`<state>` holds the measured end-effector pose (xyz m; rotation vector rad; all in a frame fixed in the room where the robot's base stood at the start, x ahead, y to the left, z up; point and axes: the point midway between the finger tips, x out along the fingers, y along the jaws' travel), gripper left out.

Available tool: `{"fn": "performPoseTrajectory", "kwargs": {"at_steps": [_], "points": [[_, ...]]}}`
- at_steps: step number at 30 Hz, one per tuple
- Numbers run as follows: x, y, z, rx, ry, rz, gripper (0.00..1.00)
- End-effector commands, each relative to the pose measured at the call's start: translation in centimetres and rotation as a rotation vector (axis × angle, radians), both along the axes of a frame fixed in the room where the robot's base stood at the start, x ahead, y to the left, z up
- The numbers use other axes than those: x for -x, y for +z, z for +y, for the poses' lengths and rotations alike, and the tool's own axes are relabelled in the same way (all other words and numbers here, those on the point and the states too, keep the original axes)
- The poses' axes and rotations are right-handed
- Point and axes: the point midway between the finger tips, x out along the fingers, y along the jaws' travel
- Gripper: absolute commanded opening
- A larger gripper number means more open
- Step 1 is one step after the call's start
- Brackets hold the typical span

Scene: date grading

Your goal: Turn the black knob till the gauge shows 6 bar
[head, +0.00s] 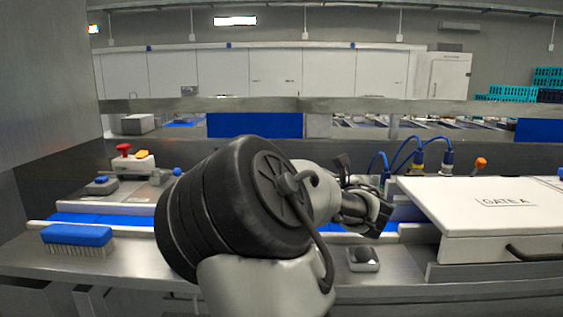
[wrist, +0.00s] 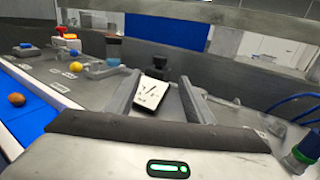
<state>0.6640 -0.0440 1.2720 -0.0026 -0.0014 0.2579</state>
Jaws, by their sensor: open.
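The black knob (wrist: 160,64) stands upright in the wrist view, just beyond and between the fingertips of my gripper (wrist: 160,80). The fingers are apart, with nothing held between them. A tilted white plate with black marks, seemingly the gauge face (wrist: 151,92), shows between the fingers, nearer than the knob. Its reading is too small to tell. In the head view my gripper (head: 368,212) is above the steel counter, right of my dark arm joint. My arm hides much of the area there, and I cannot make out the knob or gauge in that view.
A blue brush (head: 77,236) lies at the counter's left front. A red button box (head: 132,162) stands behind it. Blue cables with connectors (head: 419,158) rise behind my gripper. A date (wrist: 16,100) lies on the blue belt (wrist: 30,118).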

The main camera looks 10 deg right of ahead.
Motion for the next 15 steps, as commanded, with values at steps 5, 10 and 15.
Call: {"fn": "performPoseTrajectory", "kwargs": {"at_steps": [5, 10, 15], "points": [[-3.9, 0.1, 1.0, 0.004, 0.000, 0.001, 0.48], [-7.6, 0.1, 1.9, 0.005, 0.000, 0.002, 0.48], [-10.8, 0.1, 2.8, 0.003, 0.000, 0.001, 0.48]]}}
